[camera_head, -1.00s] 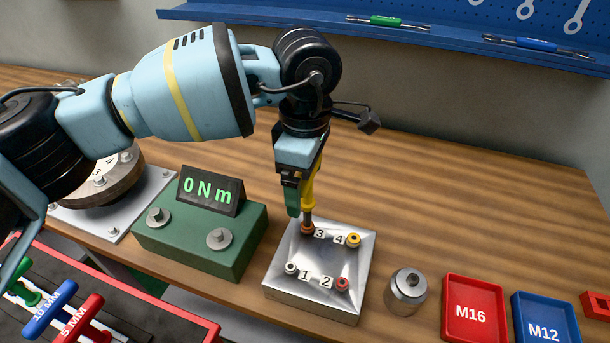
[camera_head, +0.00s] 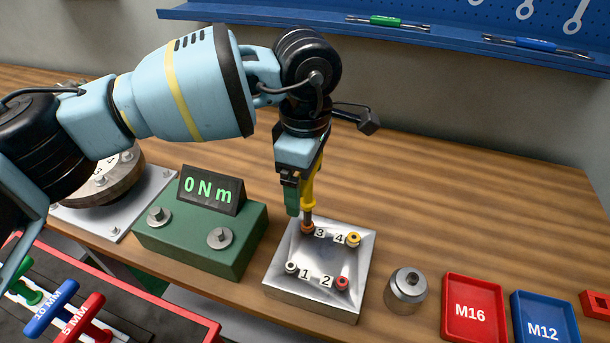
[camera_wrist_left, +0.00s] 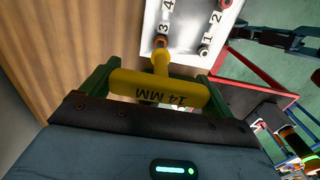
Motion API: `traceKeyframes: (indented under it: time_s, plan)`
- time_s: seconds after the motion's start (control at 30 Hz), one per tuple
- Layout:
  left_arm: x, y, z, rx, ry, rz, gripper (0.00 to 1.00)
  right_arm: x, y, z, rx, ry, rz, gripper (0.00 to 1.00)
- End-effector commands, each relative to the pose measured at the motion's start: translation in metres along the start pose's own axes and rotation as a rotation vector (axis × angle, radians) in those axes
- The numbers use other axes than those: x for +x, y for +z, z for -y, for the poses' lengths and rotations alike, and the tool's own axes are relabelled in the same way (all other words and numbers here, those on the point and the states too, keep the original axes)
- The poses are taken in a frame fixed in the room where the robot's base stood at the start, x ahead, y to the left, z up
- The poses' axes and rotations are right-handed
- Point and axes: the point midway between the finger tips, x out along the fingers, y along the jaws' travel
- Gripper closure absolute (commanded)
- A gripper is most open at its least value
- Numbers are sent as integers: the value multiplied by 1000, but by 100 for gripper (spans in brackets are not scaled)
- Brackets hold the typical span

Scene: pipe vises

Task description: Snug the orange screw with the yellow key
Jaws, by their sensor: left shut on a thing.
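My left gripper (camera_head: 301,190) is shut on the yellow key (camera_head: 309,188), which points down at the metal block (camera_head: 310,309). In the left wrist view the key's handle (camera_wrist_left: 158,90) reads 14 MM and lies between the green fingers. The key's tip meets the orange screw (camera_head: 307,228) by label 3, at the block's back left corner. The screw is partly hidden under the tip; I cannot tell how deep the tip sits. My right gripper is not in view.
Other screws on the block are yellow-orange (camera_head: 353,239) by 4, red (camera_head: 342,283) by 2 and pale (camera_head: 291,267) by 1. A green tester (camera_head: 195,243) reads 0 Nm. A metal weight (camera_head: 406,291) and the M16 tray (camera_head: 474,308) stand right. Behind the block the bench is clear.

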Motion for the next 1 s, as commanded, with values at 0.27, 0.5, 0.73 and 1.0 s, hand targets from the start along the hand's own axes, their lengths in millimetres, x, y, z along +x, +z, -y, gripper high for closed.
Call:
traceKeyframes:
  time_s: [0.27,0.5,0.73,1.0]
  plan:
    - [10,0,0,303,-15,1,38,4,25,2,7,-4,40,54]
    - [9,1,0,496,-14,1,38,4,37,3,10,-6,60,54]
    - [8,1,0,508,-14,1,38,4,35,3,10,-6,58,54]
    - [11,1,-1,647,-17,3,38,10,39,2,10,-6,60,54]
